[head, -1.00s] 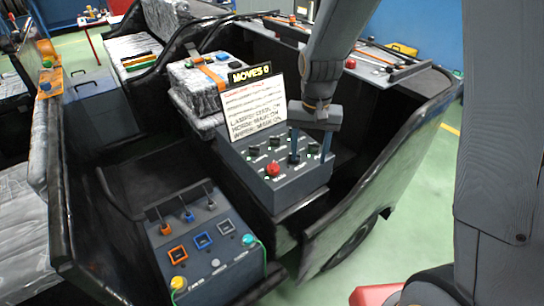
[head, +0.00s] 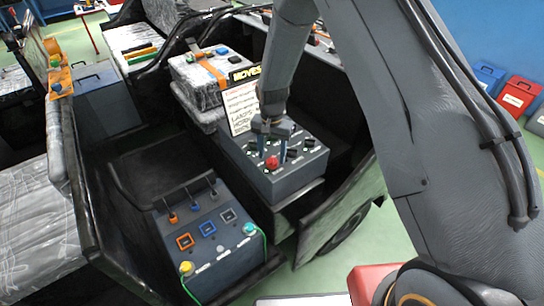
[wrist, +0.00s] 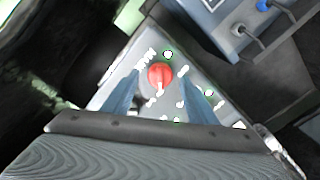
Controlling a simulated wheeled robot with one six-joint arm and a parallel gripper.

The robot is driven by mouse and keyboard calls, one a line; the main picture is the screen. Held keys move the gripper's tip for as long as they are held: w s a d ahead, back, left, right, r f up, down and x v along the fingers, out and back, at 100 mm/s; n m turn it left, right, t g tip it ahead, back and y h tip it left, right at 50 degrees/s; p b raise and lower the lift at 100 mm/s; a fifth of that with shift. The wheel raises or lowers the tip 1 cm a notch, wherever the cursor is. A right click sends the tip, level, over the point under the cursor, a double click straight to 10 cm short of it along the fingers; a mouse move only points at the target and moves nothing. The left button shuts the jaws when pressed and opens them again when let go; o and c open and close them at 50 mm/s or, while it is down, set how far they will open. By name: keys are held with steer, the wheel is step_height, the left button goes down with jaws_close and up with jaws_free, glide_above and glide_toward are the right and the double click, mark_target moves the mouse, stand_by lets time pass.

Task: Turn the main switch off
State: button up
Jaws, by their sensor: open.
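A grey control box (head: 290,178) sits in the vehicle, with a red knob (head: 271,163) and several dark knobs with green marks on its sloped top. The task's main switch is not clearly labelled here; the red knob may be it. My gripper (head: 271,150) is open, pointing down over the red knob. In the wrist view the red knob (wrist: 160,75) shows between and beyond the two blue fingers of my gripper (wrist: 158,88). I cannot tell whether the fingers touch it. Small white lettering on the box is too blurred to read.
A second grey panel (head: 238,262) with toggles, coloured square buttons and a green cable stands at the front left. A white sign (head: 242,108) stands behind the control box, partly hidden by my arm.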

steer(key=shift+f+p, duration=0.3)
steer(key=shift+f, duration=0.9)
steer(key=shift+c, duration=0.2)
steer(key=c, duration=1)
